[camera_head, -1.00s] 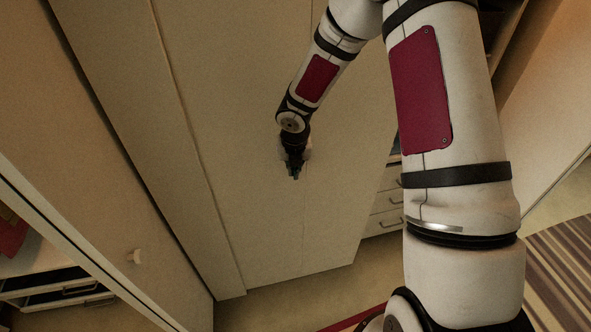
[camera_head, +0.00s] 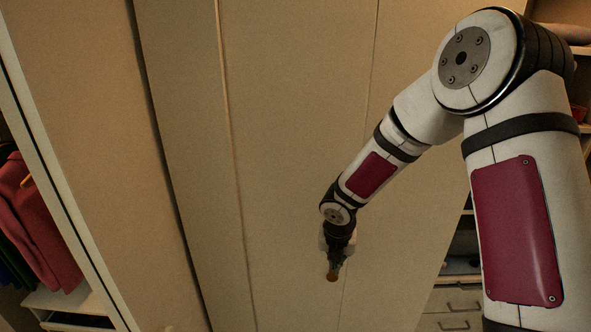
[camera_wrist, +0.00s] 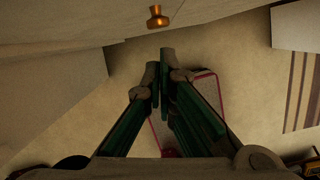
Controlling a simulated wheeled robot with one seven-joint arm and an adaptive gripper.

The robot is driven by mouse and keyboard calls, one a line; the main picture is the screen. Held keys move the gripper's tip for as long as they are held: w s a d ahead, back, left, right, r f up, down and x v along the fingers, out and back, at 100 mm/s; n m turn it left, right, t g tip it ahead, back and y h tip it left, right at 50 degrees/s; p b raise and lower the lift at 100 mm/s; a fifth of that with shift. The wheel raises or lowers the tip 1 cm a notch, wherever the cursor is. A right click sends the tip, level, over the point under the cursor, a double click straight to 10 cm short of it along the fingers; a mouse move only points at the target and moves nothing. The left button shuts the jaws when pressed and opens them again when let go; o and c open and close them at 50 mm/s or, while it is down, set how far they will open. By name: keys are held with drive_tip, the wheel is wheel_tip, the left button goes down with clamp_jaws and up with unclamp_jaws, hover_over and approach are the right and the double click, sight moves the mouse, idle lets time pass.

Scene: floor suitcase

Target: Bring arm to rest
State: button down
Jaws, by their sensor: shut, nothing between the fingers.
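My gripper (camera_head: 333,272) hangs at the end of my bent arm, in front of the tall pale wardrobe doors (camera_head: 300,120) in the head view. In the wrist view its two dark green fingers (camera_wrist: 162,62) are shut, with nothing held. A small orange-brown knob (camera_wrist: 158,16) on a pale panel shows just beyond the fingertips in the wrist view. The fingers are apart from it in that picture. An orange-brown spot also shows at the fingertips in the head view.
An open wardrobe with red clothes (camera_head: 45,225) is at the left. Drawers (camera_head: 455,305) and shelves are at the right. In the wrist view, a red-edged grey object (camera_wrist: 207,88) lies below the fingers, partly hidden, with bare floor (camera_wrist: 235,50) around it and a striped rug (camera_wrist: 300,90) at the right.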

drive_tip(key=s+d+r+m+h+b, duration=0.1)
drive_tip(key=s+d+r+m, duration=0.15)
drive_tip(key=r+m, duration=0.35)
drive_tip(key=s+d+r+m+t, duration=0.1)
drive_tip(key=s+d+r+m, duration=0.1)
drive_tip(key=s+r+m, duration=0.45)
drive_tip(key=d+r+m+h+b, duration=0.15)
drive_tip(key=r+m, duration=0.25)
drive_tip(key=r, duration=0.4)
drive_tip(key=s+a+r+m+t+y, duration=0.1)
drive_tip(key=s+r+m, duration=0.2)
drive_tip(key=s+m, duration=0.5)
drive_tip(key=s+a+r+m+t+y, duration=0.1)
drive_tip(key=s+r+m+y, duration=0.1)
drive_tip(key=s+m, duration=0.6)
drive_tip(key=shift+r+b, duration=0.35)
drive_tip(key=shift+r, duration=0.45)
drive_tip(key=shift+s, duration=0.1)
